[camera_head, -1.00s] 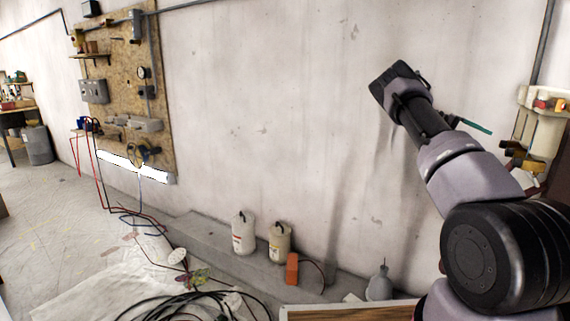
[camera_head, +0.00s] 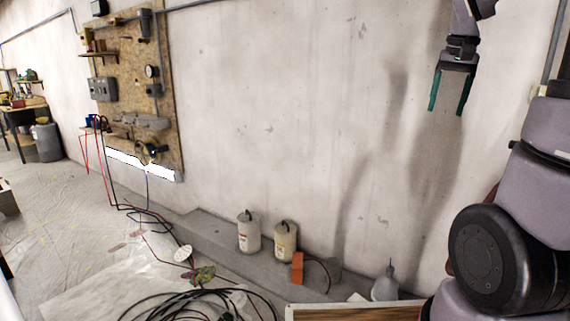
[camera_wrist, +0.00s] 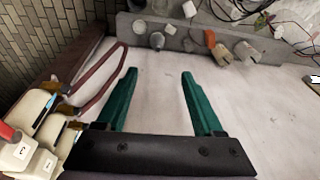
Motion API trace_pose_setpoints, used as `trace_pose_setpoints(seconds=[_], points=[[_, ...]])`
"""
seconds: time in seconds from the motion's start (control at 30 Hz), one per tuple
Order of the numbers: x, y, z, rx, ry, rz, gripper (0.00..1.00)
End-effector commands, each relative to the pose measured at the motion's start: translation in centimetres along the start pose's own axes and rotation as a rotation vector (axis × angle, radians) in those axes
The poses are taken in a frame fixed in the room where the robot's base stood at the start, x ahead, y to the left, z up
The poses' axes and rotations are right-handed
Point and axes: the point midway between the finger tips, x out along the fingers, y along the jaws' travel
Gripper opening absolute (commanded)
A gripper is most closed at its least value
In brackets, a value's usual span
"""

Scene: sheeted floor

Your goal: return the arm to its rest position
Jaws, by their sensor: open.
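My gripper (camera_head: 449,92) is at the upper right in the head view, in front of the pale wall. Its two green fingers point down and stand apart, with nothing between them. In the wrist view my gripper (camera_wrist: 159,92) also shows open and empty, with the pale wall behind the fingers. My arm runs up the right side of the head view, partly out of the frame.
Two pale canisters (camera_head: 248,233) and an orange block (camera_head: 298,268) stand on the low ledge (camera_head: 205,228). Black cable (camera_head: 175,305) lies on the floor. A wooden panel (camera_head: 128,75) hangs left. Pale containers (camera_wrist: 32,118) are at left in the wrist view.

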Motion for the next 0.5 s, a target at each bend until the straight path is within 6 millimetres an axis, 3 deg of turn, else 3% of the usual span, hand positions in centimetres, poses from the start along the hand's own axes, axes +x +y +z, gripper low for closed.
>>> trace_pose_setpoints(seconds=[0.03,0.2,0.4,0.5], points=[[-1.3,-0.9,2.2,-0.014,0.028,-0.051,0.69],[-4.0,-3.7,9.1,-0.057,0.11,-0.191,0.69],[-5.3,-5.5,16.4,-0.099,0.201,-0.305,0.69],[-5.3,-5.8,18.8,-0.111,0.233,-0.337,0.69]])
